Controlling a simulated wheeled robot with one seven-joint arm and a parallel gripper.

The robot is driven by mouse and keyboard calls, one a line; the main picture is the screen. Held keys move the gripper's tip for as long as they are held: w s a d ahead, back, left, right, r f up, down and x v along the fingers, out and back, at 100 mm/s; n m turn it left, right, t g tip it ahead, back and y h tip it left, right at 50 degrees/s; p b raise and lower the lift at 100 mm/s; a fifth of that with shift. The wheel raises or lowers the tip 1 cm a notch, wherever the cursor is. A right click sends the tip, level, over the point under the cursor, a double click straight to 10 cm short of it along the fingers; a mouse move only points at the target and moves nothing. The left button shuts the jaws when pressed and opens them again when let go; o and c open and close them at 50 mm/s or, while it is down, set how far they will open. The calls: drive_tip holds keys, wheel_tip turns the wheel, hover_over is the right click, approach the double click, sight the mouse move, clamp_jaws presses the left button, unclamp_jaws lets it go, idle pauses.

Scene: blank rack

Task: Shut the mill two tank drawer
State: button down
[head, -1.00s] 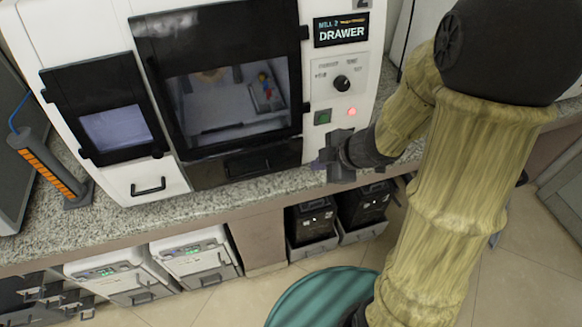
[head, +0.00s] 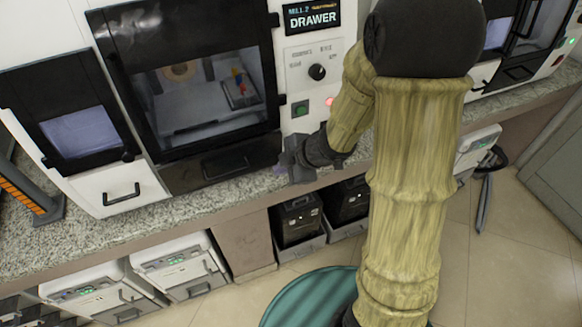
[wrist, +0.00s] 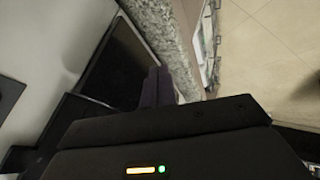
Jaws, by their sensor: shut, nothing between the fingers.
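Mill two (head: 300,88) is the white machine on the counter, with a sign reading "MILL 2 DRAWER" (head: 312,16) at its upper right. A dark panel with a recessed grip (head: 225,164) runs below its window. A white front with a black bar handle (head: 122,193) is at its lower left. I cannot tell which is the tank drawer or how far it stands out. My gripper (head: 283,166) is shut and empty beside the right end of the dark panel. In the wrist view its dark fingertips (wrist: 157,88) are by a dark surface; contact is unclear.
The speckled counter (head: 215,187) runs under the mill. Below it stand white boxes (head: 180,262) and dark bins (head: 298,220). A red light (head: 329,101) glows on the mill. A teal round thing (head: 310,297) is on the floor. Open tiled floor lies at right.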

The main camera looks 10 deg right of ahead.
drive_tip(key=w, duration=0.1)
drive_tip(key=w+a+f, duration=0.1)
drive_tip(key=w, duration=0.1)
drive_tip(key=w+a+f, duration=0.1)
drive_tip(key=w, duration=0.1)
drive_tip(key=shift+a+p, duration=0.2)
drive_tip(key=shift+p, duration=0.1)
